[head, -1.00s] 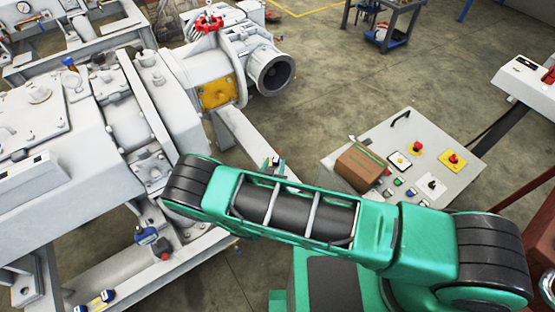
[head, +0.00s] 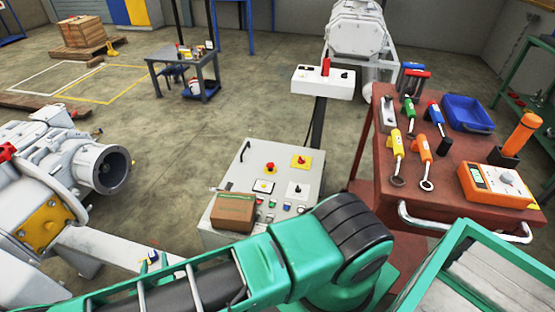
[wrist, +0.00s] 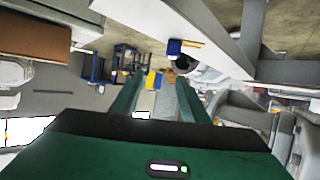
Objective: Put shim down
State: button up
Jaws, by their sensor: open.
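My gripper (wrist: 158,84) shows in the wrist view as two green fingers reaching up from the lower middle. The fingers stand apart, and I see nothing clearly held between them. A small blue block with a yellow strip (wrist: 175,47) lies on a white beam beyond the fingertips, apart from them. I cannot tell whether either is the shim, and no shim is clearly recognisable.
A grey control panel (head: 254,158) bears buttons and a brown box (head: 234,212). A red cart (head: 449,194) at the right carries tools, a blue tray (head: 467,113) and an orange meter (head: 496,185). The white pump (head: 60,185) stands left. Floor is open behind the panel.

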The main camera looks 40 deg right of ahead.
jog(key=w+d+r+m+g+h, duration=0.2)
jog(key=w+d+r, duration=0.1)
jog(key=d+r, duration=0.35)
jog(key=w+d+r+m+g+h, duration=0.2)
jog(key=d+r+g, duration=0.1)
jog(key=d+r, duration=0.35)
jog(key=s+d+r+m+g, duration=0.1)
jog(key=s+d+r+g, duration=0.15)
jog(key=d+r, duration=0.5)
jog(key=s+d+r+m+g, duration=0.1)
jog(key=s+d+r+g, duration=0.3)
jog(key=d, duration=0.6)
jog(key=s+d+r+g+y, duration=0.2)
jog(key=s+d+r+y, duration=0.2)
jog(key=s+d+r, duration=0.6)
jog(key=s+r+n+y, duration=0.1)
jog(key=s+r+y, duration=0.1)
jog(key=s, duration=0.6)
jog(key=s+r+n+y, duration=0.1)
jog(key=s+r, duration=0.4)
jog(key=s, duration=0.4)
jog(key=shift+d+r+t+y, duration=0.2)
jog(key=shift+d+t+y, duration=0.1)
jog(key=shift+t+y, duration=0.15)
